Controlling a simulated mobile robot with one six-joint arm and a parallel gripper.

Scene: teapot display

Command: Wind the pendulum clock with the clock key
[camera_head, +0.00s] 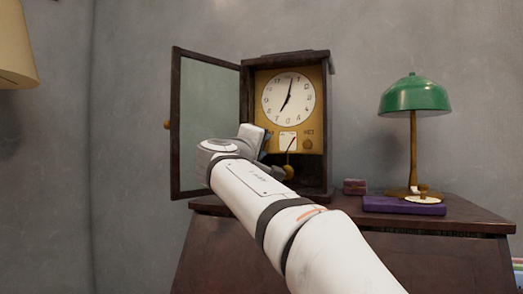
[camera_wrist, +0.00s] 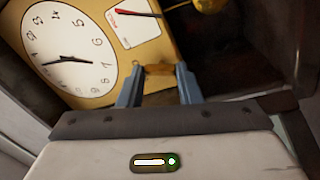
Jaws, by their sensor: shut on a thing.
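The pendulum clock (camera_head: 289,97) stands with its glass door (camera_head: 205,125) swung open to the left. Its white dial, brass plate and a white card below the dial show in both views. The dial fills the left of the wrist view (camera_wrist: 68,48). My gripper (camera_wrist: 159,80) is shut on a small brass piece, likely the clock key (camera_wrist: 158,70), at the lower left part of the brass plate. Most of the key is hidden between the fingertips, so I cannot tell whether it sits in a hole. A yellow, rounded part, perhaps the pendulum bob (camera_wrist: 208,5), shows at the top edge.
The clock stands on a dark wooden desk (camera_head: 460,216). To its right are small stacked boxes (camera_head: 354,187), a purple book (camera_head: 385,206) and a green lamp (camera_head: 414,97). The open door stands close to my wrist on the left.

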